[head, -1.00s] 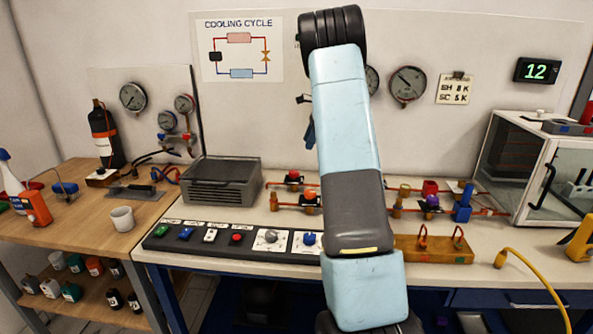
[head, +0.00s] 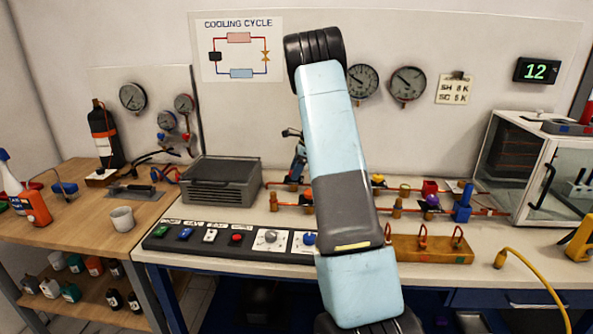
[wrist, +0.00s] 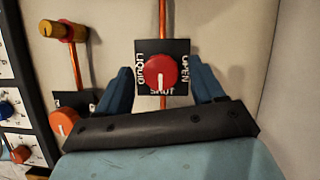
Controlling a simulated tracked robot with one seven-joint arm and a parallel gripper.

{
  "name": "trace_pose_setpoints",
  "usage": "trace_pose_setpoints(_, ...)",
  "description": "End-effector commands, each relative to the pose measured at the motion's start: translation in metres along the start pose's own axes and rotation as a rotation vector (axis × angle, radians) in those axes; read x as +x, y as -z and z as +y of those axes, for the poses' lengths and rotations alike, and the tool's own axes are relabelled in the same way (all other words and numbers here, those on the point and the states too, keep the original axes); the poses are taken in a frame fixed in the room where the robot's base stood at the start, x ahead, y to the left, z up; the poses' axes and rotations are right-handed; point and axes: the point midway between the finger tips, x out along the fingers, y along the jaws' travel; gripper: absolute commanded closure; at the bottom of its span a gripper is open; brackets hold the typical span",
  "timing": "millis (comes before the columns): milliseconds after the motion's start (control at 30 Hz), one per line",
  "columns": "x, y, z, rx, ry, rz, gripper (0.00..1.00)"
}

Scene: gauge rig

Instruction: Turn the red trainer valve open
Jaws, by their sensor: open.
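In the wrist view the red valve knob (wrist: 160,72) sits on a black plate (wrist: 177,47) lettered LIQUID, OPEN and SHUT. Its white pointer line points down in the picture, toward SHUT; OPEN is on the right. My gripper (wrist: 157,72) is open, with one blue finger on each side of the knob. Gaps show between the fingers and the knob, so it is not gripped. In the head view my gripper (head: 298,165) is over the left part of the pipe rig, and the red knob is mostly hidden behind it and my arm.
An orange knob (wrist: 64,122) is close to the left finger in the wrist view. A brass fitting with a red cap (wrist: 64,29) stands at upper left. In the head view a grey case (head: 220,182) is left of the rig and a switch panel (head: 210,240) is in front.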

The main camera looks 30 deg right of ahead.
Motion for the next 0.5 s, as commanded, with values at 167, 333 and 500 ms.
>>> trace_pose_setpoints(167,0.0015,-0.0002,0.0001,-0.001,0.0,0.0,0.32)
trace_pose_setpoints(333,0.0013,-0.0003,0.0001,-0.001,0.0,0.0,0.37)
trace_pose_setpoints(500,0.0012,-0.0004,0.0001,-0.001,0.0,0.0,0.53)
